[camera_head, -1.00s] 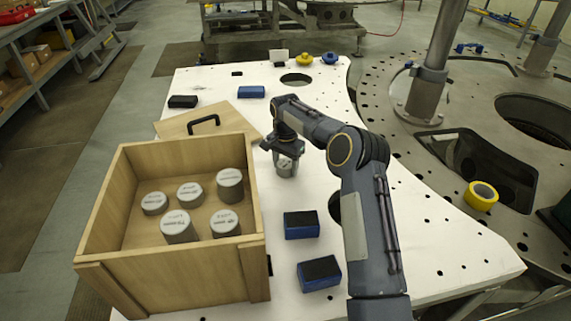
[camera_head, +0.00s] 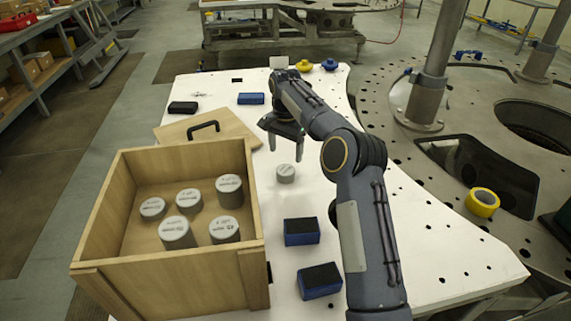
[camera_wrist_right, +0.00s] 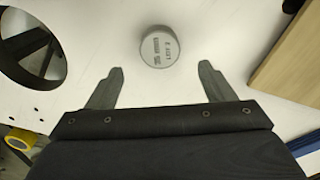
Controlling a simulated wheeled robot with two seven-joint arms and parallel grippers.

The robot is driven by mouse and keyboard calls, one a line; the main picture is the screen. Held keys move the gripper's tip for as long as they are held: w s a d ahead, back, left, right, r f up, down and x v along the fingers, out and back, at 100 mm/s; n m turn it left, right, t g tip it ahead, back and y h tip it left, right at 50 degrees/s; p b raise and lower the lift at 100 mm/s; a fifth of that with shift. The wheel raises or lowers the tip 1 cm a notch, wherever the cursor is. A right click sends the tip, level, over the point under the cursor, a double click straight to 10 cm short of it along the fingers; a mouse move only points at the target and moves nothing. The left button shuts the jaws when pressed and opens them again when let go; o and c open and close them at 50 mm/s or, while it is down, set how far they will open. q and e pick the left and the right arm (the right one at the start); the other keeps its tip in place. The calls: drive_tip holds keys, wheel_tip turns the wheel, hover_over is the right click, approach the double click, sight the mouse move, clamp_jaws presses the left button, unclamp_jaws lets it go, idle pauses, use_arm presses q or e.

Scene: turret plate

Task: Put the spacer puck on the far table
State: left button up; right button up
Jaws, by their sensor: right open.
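A grey round puck (camera_head: 286,173) stands upright on the white table (camera_head: 370,225), to the right of the wooden crate (camera_head: 165,268). Its labelled top also shows in the right wrist view (camera_wrist_right: 159,47). Several similar grey pucks (camera_head: 189,199) stand inside the crate; their labels are too small to read in the head view. My right gripper (camera_head: 287,147) is open and empty, above and a little beyond the lone puck. In the right wrist view the puck lies just ahead of the spread fingertips (camera_wrist_right: 160,68), apart from them. My left gripper is not in view.
A wooden lid with a black handle (camera_head: 204,127) lies behind the crate. Two blue-black blocks (camera_head: 301,232) lie near the crate's right side. More small blocks and yellow and blue knobs (camera_head: 304,66) lie at the back. Another table (camera_head: 280,38) stands beyond.

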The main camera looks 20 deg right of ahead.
drive_tip(key=shift+r, duration=1.9)
drive_tip(key=s+a+r+n+t+y, duration=0.1)
drive_tip(key=s+r+n+t, duration=0.15)
drive_tip(key=s+r, duration=0.5)
drive_tip(key=s+a+r+n+t+y, duration=0.1)
drive_tip(key=s+r+n, duration=0.3)
drive_tip(key=s, duration=0.7)
drive_tip(key=s+a+f+n, duration=0.1)
drive_tip(key=s+a+f, duration=0.2)
drive_tip(key=s, duration=0.4)
drive_tip(key=s+a+f+n+t+y, duration=0.1)
drive_tip(key=s+f, duration=0.3)
drive_tip(key=s, duration=0.4)
drive_tip(key=s+a+f+n+t, duration=0.1)
drive_tip(key=s+a+f+n, duration=0.1)
drive_tip(key=s, duration=0.6)
drive_tip(key=a+f, duration=0.1)
drive_tip(key=a, duration=0.1)
drive_tip(key=shift+a+f+y, duration=0.35)
drive_tip(key=shift+y, duration=0.05)
